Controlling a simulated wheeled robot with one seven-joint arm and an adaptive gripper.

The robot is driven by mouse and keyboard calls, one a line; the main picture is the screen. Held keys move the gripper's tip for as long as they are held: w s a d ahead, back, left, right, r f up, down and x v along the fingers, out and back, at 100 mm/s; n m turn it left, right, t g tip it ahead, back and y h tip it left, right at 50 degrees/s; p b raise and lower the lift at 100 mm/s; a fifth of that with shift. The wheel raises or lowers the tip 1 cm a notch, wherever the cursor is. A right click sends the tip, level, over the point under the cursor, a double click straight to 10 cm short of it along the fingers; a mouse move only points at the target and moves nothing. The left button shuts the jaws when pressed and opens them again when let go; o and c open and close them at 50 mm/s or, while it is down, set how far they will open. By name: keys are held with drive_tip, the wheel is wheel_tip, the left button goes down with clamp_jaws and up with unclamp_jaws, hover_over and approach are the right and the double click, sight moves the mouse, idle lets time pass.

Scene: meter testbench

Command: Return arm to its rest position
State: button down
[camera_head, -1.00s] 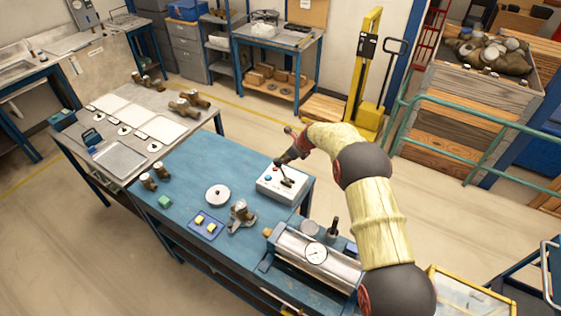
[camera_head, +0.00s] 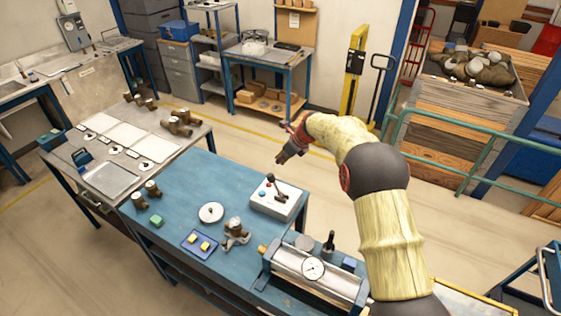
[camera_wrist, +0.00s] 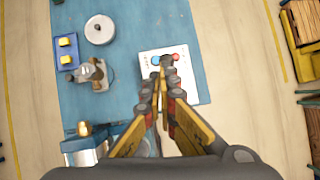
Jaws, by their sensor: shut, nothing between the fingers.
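My gripper (camera_head: 280,158) is in the air above the far right corner of the blue bench (camera_head: 190,179), at the end of my yellow arm. In the wrist view, my gripper (camera_wrist: 162,66) has its fingertips together with nothing between them. Below it is the white control box (camera_head: 273,207) with a black lever, a red button and a blue button. The box also shows in the wrist view (camera_wrist: 181,88), partly hidden behind the fingers. The gripper is apart from the box and lever.
A metal cylinder with a gauge (camera_head: 313,268) lies at the bench's front right. A brass meter body (camera_head: 236,233), a blue tray (camera_head: 199,244) and a round disc (camera_head: 211,213) stand on the bench. A green railing (camera_head: 465,135) stands at right.

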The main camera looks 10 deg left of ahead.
drive_tip(key=s+d+f+n+g+h, duration=0.15)
drive_tip(key=s+d+f+n, duration=0.3)
drive_tip(key=s+n, duration=0.45)
drive_tip(key=s+d+r+n+h+b, duration=0.1)
drive_tip(key=s+d+r+n+b, duration=0.3)
drive_tip(key=s+d+n, duration=0.55)
drive_tip(key=s+d+r+n+h+b, duration=0.1)
drive_tip(key=s+d+n+b, duration=0.45)
drive_tip(key=s, duration=0.75)
drive_tip(key=s+d+f+t+h+b, duration=0.1)
drive_tip(key=s+d+f+t+b, duration=0.1)
drive_tip(key=s+d+b, duration=0.4)
drive_tip(key=s+d+f+t+h+b, duration=0.1)
drive_tip(key=s+d+f+b, duration=0.1)
drive_tip(key=s+d+b, duration=0.4)
drive_tip(key=s+b, duration=0.4)
drive_tip(key=s, duration=0.4)
drive_tip(key=shift+s+d+t, duration=0.25)
drive_tip(key=shift+d+t, duration=0.1)
drive_tip(key=c, duration=2.5)
unclamp_jaws()
